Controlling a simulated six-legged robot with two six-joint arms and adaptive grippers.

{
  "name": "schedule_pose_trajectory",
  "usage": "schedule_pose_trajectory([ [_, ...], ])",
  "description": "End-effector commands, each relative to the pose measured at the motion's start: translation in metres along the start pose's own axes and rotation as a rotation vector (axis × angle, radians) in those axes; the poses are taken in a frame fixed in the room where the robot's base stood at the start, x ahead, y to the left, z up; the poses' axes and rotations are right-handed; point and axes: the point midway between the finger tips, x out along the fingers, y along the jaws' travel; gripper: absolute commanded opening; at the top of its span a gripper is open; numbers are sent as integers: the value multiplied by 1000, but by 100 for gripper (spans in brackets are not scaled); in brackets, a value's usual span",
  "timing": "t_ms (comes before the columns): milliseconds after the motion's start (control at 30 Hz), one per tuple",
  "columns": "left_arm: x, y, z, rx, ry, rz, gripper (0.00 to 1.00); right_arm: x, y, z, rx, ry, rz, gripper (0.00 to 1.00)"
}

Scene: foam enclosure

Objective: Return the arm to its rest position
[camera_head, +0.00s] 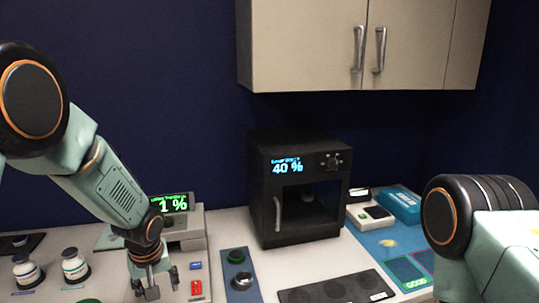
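My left arm comes in from the left and reaches down over the counter. Its gripper (155,283) points downward near the picture's bottom edge, in front of a grey device (190,232) with a screen reading 1 %. The fingers are spread apart, and I see nothing between them. My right arm (455,220) shows at the right edge only as a dark round joint and a pale green link. The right gripper is outside the picture.
A black oven-like box (293,190) reading 40 % stands mid-counter. Two small bottles (74,266) stand left of my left gripper. A black panel (335,291) and a blue mat (385,240) with boxes lie to the right. A wall cabinet (310,45) hangs above.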

Motion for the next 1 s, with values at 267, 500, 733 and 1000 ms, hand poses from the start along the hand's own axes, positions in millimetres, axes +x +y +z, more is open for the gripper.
schedule_pose_trajectory([
  [267, 78, -37, 156, 160, -144, 65, 57, 0, 0, 0, 0, 0, 0, 0],
  [500, 91, -88, 285, 286, -213, 82, 57, 0, 0, 0, 0, 0, 0, 0],
  [733, 70, -134, 364, 392, -249, 54, 57, 0, 0, 0, 0, 0, 0, 0],
  [1000, 95, -145, 386, 425, -247, 43, 57, 33, 0, 0, 0, -1, 0, 0],
])
